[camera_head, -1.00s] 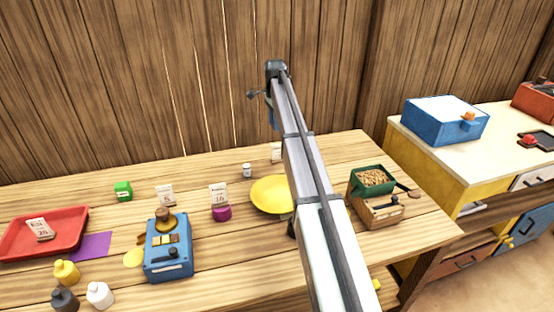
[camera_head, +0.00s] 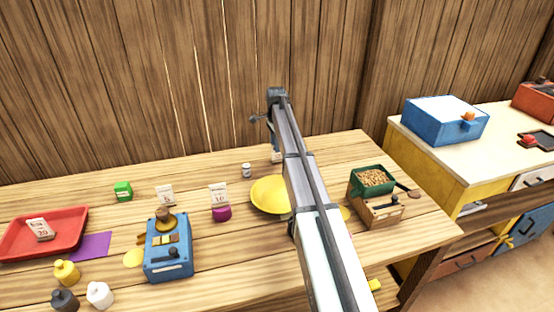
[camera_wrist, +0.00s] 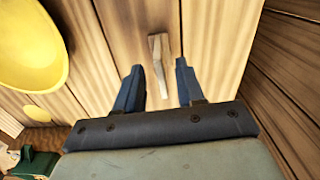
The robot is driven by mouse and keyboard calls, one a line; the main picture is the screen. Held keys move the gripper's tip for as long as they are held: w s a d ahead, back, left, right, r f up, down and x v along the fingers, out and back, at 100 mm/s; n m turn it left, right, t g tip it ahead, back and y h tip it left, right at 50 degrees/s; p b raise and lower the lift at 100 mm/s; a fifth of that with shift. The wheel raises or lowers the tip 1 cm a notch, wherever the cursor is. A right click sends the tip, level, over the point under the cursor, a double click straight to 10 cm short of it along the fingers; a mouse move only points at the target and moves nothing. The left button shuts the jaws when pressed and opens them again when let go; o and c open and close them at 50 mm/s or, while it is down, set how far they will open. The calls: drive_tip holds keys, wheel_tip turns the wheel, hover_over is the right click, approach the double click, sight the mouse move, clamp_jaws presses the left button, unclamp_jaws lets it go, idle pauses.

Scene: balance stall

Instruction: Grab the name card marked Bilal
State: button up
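My gripper (camera_wrist: 159,72) is open, with its two blue fingers apart. In the wrist view a small folded card (camera_wrist: 160,62) stands on the table just beyond and between the fingertips, not gripped. In the head view the same card (camera_head: 277,157) is mostly hidden behind my arm, below the gripper. Other cards stand at the back left (camera_head: 166,195), by the purple pot (camera_head: 219,194), and in the red tray (camera_head: 40,229). The names on the cards are too small to read, so I cannot tell which says Bilal.
A wooden box with a green tray (camera_head: 372,181) stands right. A plank wall rises behind.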

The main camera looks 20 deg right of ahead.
sight(277, 159)
drive_tip(key=shift+d+f, duration=0.15)
drive_tip(key=shift+f, duration=0.8)
drive_tip(key=shift+d+f, duration=0.1)
drive_tip(key=shift+f, duration=0.85)
drive_tip(key=shift+c, duration=0.4)
clamp_jaws()
